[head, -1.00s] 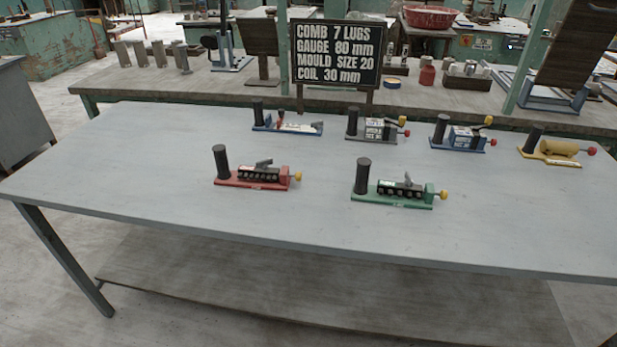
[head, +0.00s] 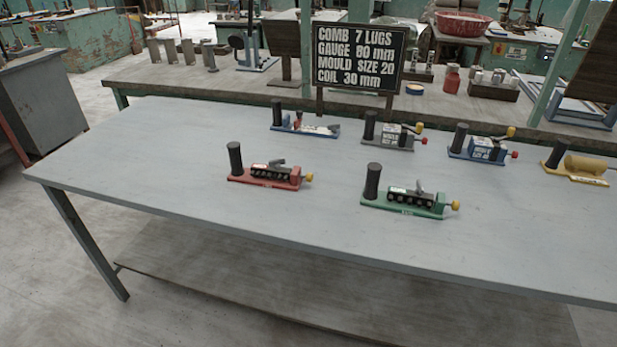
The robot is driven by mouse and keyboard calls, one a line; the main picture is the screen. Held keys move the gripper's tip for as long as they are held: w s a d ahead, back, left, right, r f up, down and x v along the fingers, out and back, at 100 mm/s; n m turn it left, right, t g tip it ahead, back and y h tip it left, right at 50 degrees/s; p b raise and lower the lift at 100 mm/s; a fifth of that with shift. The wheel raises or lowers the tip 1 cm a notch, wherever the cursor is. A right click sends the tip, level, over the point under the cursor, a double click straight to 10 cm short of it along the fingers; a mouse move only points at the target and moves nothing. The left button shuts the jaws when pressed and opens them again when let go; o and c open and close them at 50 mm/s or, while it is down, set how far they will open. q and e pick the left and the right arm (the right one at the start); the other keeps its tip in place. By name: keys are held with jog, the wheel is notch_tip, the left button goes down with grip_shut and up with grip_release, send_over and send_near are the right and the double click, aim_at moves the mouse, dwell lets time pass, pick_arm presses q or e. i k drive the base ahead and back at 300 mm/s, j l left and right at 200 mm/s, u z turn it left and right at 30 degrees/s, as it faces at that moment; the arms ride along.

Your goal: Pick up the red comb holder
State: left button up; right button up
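The red comb holder (head: 268,174) stands on the grey table (head: 160,190), left of centre in the head view. It has a red base, an upright black cylinder at its left end, a dark row of comb lugs with a small grey lever on top, and a yellow knob at its right end. Nothing covers it. Neither of my grippers shows in the head view.
A green comb holder (head: 407,195) stands to the right. Behind are a blue holder (head: 304,125), a grey one (head: 393,134), another blue one (head: 481,147) and a yellow one (head: 577,168). A black sign (head: 357,55) stands beyond. The table's left part is clear.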

aim_at(261, 175)
jog(key=i+j+z, duration=0.1)
jog(key=i+j, duration=0.15)
jog(key=i+j+z, duration=0.15)
jog(key=j, duration=0.3)
jog(key=i+j+z, duration=0.1)
jog(key=i+j, duration=0.2)
jog(key=i+j+z, duration=0.15)
jog(key=j, duration=0.3)
jog(key=k+j, duration=0.15)
jog(key=k, duration=0.25)
jog(key=i+l, duration=0.15)
jog(key=i, duration=0.35)
